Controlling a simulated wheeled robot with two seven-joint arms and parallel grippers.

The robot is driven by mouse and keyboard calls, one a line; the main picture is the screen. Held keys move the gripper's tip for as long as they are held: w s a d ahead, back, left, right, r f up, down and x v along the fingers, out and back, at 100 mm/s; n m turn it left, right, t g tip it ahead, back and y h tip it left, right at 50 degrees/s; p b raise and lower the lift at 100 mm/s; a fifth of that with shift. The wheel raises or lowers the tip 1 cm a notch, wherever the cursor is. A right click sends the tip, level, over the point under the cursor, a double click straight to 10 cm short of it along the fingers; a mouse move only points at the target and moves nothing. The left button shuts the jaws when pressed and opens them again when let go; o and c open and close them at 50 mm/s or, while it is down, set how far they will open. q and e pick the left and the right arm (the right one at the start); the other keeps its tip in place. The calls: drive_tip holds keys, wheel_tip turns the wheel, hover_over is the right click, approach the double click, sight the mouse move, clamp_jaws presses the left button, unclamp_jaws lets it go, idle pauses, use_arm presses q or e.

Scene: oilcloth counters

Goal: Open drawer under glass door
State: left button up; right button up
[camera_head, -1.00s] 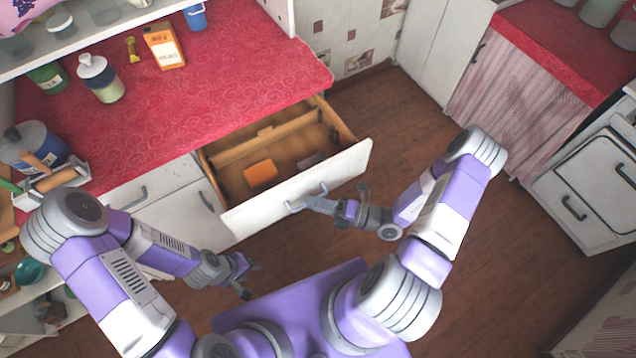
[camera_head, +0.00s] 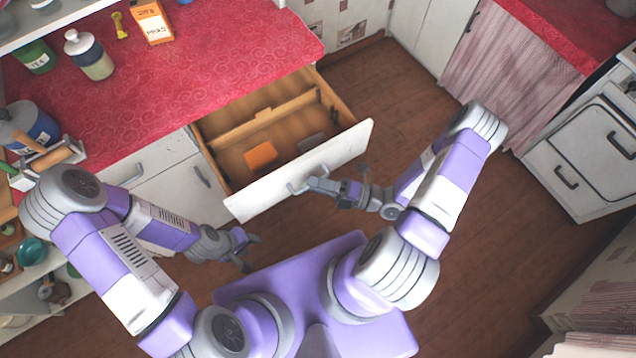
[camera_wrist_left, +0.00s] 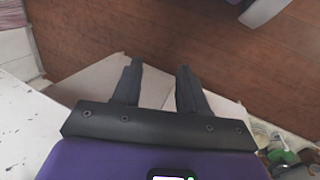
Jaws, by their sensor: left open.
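A wooden drawer (camera_head: 228,160) with a white front (camera_head: 262,200) is pulled well out from under the red counter in the head view. An orange block and a dark item lie inside it. My right gripper (camera_head: 312,186) is at the drawer's grey handle (camera_head: 294,188), its fingers closed around it. The fingertips are small and partly hidden there. My left gripper (camera_head: 248,250) is open and empty, low in front of the cabinet. The left wrist view shows its two fingers (camera_wrist_left: 158,88) apart with nothing between them. No glass door can be made out.
The red counter (camera_head: 200,75) holds a bottle (camera_head: 90,60), an orange box (camera_head: 152,22) and a pot (camera_head: 35,130). A white closed cabinet (camera_head: 190,195) is left of the drawer. Wooden floor (camera_head: 500,240) is clear on the right. A stove (camera_head: 590,160) stands at far right.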

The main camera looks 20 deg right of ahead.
drive_tip(key=v, duration=0.7)
drive_tip(key=shift+s+d, duration=0.15)
drive_tip(key=shift+d, duration=0.05)
idle(0.3)
